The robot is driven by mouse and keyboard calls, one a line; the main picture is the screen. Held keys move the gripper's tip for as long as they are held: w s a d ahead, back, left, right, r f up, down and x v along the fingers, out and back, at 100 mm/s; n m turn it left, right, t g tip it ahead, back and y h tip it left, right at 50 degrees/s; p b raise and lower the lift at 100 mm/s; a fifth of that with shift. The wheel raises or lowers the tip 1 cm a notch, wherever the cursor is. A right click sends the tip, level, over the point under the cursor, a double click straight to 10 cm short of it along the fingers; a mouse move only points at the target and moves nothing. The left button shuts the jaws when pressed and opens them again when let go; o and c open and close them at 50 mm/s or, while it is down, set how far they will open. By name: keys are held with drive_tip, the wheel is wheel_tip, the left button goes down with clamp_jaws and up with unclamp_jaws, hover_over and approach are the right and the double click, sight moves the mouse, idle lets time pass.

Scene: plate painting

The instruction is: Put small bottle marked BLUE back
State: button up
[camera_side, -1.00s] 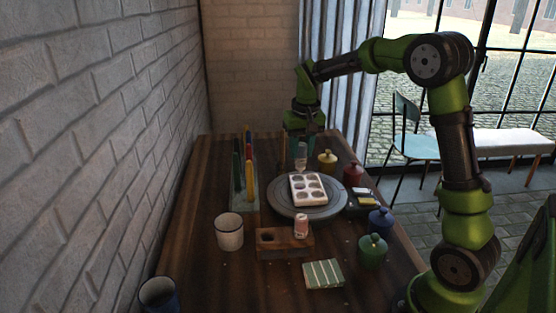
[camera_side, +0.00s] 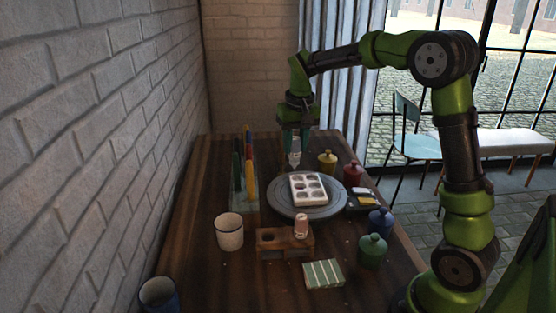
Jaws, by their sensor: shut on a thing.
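My gripper (camera_side: 295,137) is above the far part of the table, behind the round grey turntable. It is shut on a small pale, clear bottle (camera_side: 295,153), held roughly upright; its label is too small to read. A wooden holder block (camera_side: 270,250) stands nearer the camera. Another small bottle with a reddish label (camera_side: 301,226) stands in its right part, and a hole shows at its left. The white palette (camera_side: 298,189) with several round wells lies on the turntable (camera_side: 285,205).
Several coloured lidded jars stand on the right, including yellow (camera_side: 327,161), red (camera_side: 353,173), blue (camera_side: 381,220) and green (camera_side: 372,250). A rack of upright coloured sticks (camera_side: 249,165) stands left. A white mug (camera_side: 229,231) is beside the holder. A striped cloth (camera_side: 323,273) lies in front.

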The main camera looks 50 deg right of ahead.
drive_tip(key=s+a+f+n, duration=0.1)
drive_tip(key=s+a+n, duration=0.1)
drive_tip(key=a, duration=0.6)
drive_tip(key=s+a+f+n, duration=0.1)
drive_tip(key=s+a+n, duration=0.15)
drive_tip(key=a, duration=0.55)
drive_tip(key=shift+s+a+f, duration=0.1)
drive_tip(key=shift+a+f, duration=0.05)
drive_tip(key=shift+f, duration=2.5)
drive_tip(key=shift+f, duration=1.5)
drive_tip(key=shift+r, duration=0.2)
drive_tip(key=shift+f, duration=1.5)
